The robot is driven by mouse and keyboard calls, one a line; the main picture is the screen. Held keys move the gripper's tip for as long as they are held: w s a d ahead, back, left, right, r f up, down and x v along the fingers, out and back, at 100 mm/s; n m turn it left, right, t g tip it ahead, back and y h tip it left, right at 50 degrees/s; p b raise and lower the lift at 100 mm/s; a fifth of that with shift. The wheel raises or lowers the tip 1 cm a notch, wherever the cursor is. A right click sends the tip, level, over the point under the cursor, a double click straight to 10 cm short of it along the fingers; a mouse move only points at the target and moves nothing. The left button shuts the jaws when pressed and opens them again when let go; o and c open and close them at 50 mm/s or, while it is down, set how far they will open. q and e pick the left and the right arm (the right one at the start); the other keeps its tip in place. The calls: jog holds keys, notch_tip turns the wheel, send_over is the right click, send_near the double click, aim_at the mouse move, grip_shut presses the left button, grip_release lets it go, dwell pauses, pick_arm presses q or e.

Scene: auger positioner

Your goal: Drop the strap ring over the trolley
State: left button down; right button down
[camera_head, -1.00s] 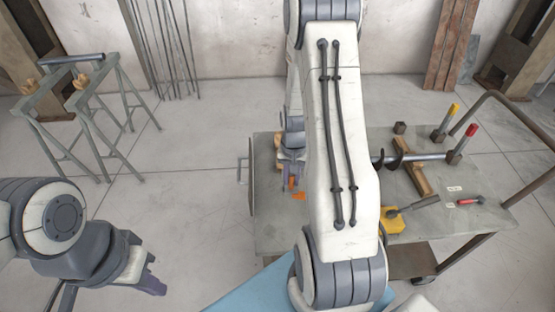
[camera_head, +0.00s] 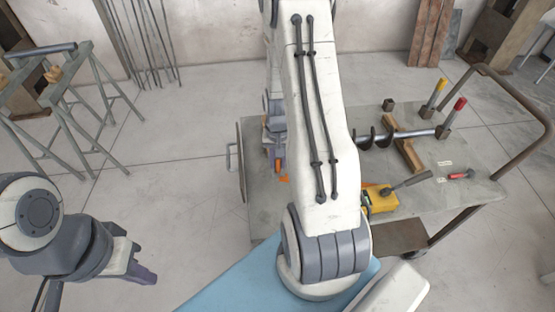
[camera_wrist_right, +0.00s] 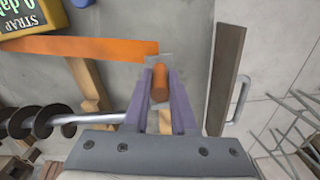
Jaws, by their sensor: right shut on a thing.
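The grey trolley (camera_head: 405,212) stands right of centre in the head view. A yellow strap box (camera_head: 381,200) sits on it and also shows at the top left of the right wrist view (camera_wrist_right: 66,8). An orange strap (camera_wrist_right: 75,49) runs from near the box to my right gripper (camera_wrist_right: 160,75). My right gripper is shut on an orange-brown rounded piece, seemingly the strap ring (camera_wrist_right: 160,84), over the trolley near its left edge. The arm mostly hides this in the head view. My left gripper (camera_head: 142,274) hangs empty over the floor at lower left; its finger gap is unclear.
An auger (camera_head: 410,136) lies across a wooden support (camera_head: 402,145) on the trolley, with yellow and red handles at its right. A side handle (camera_wrist_right: 240,98) sticks out at the trolley's left edge. Sawhorses (camera_head: 75,120) stand at far left; floor between is clear.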

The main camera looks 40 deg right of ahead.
aim_at(278, 172)
jog(key=shift+f+b, duration=1.1)
jog(key=shift+f, duration=0.75)
jog(key=shift+p, duration=0.35)
jog(key=shift+f+b, duration=1.9)
jog(key=shift+f, duration=0.65)
jog(key=c, duration=0.7)
grip_release()
jog(key=shift+o, duration=0.2)
notch_tip(278, 172, up, 11)
jog(key=shift+f, duration=0.2)
